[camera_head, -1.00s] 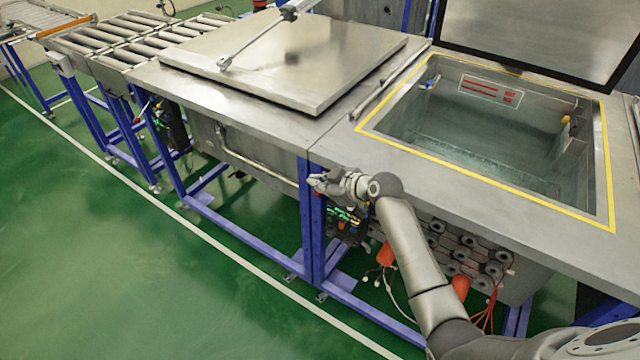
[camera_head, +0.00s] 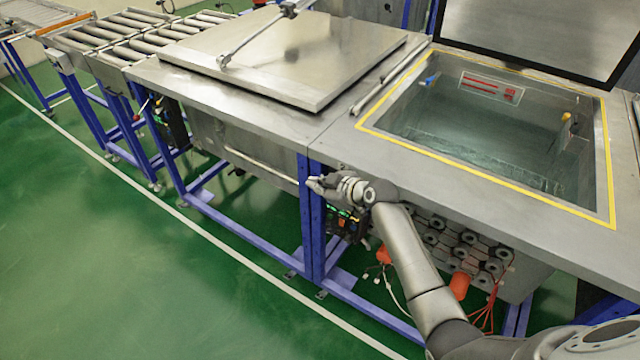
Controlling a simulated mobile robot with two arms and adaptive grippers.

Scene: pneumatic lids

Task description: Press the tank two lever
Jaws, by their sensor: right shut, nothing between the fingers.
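The right tank (camera_head: 480,130) is open and holds water, with a yellow line around its opening. Its lid (camera_head: 545,35) stands raised at the back. The left tank's steel lid (camera_head: 290,50) lies shut. A small lever with a red tip (camera_head: 137,118) shows at the front of the left tank's frame, far from my gripper. My right gripper (camera_head: 313,185) is shut and empty at the front edge, by the blue post between the two tanks. A control box (camera_head: 345,223) with green lights is partly behind it. Any lever there is hidden by my gripper and wrist. My left gripper is out of view.
A roller conveyor (camera_head: 140,38) runs off to the back left. The blue frame post (camera_head: 312,240) is close to my gripper. Orange parts and loose cables (camera_head: 459,285) hang under the right tank. The green floor (camera_head: 130,250) in front is clear.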

